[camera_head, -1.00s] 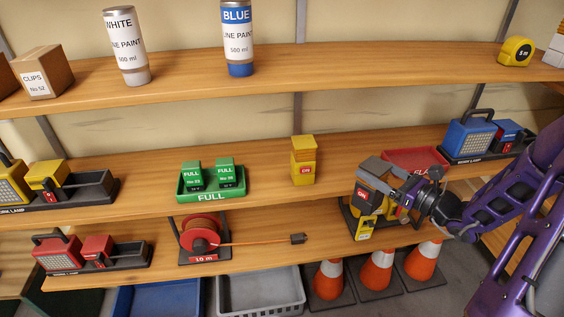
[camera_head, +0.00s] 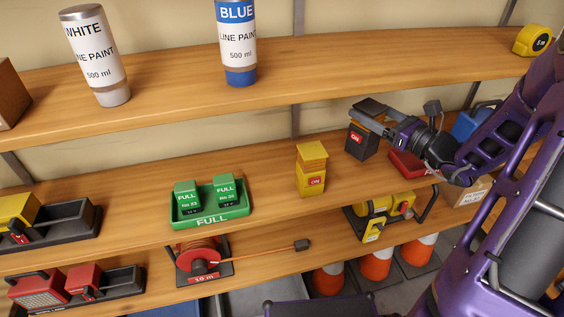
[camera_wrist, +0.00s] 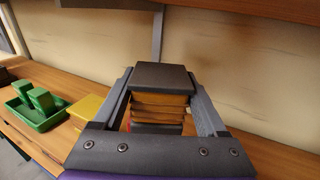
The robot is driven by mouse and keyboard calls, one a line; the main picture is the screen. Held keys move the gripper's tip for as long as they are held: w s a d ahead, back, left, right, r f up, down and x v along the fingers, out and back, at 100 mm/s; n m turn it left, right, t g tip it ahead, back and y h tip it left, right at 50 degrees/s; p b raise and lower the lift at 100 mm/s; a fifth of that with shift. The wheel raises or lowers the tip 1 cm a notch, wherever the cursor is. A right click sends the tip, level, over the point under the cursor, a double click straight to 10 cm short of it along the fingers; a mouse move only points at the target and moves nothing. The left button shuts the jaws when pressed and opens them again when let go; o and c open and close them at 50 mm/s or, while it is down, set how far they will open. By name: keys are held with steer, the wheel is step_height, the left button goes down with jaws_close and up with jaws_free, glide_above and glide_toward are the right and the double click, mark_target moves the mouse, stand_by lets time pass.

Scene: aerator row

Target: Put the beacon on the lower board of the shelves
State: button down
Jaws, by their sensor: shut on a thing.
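My gripper (camera_head: 366,112) is shut on a dark block-shaped beacon (camera_head: 362,142) with a red ON label. In the wrist view the held beacon (camera_wrist: 160,100) shows a black cap over amber ribbed layers, upright between the fingers. It is at the height of the middle board (camera_head: 262,212), right of a similar yellow block with an ON label (camera_head: 311,172). I cannot tell whether its base touches that board. The lower board (camera_head: 265,262) of the shelves runs beneath.
A green tray (camera_head: 212,219) and a red tray (camera_head: 408,165) stand on the middle board. Cones (camera_head: 376,263) stand below.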

steer(key=shift+w+a, duration=0.1)
steer(key=shift+w, duration=0.1)
step_height(320, 180, down, 10)
steer(key=shift+r+b, duration=0.1)
steer(key=shift+b, duration=0.5)
jaws_free()
steer(key=shift+f, duration=0.2)
glide_toward(369, 152)
steer(key=shift+w+f, duration=0.3)
steer(key=shift+w, duration=0.6)
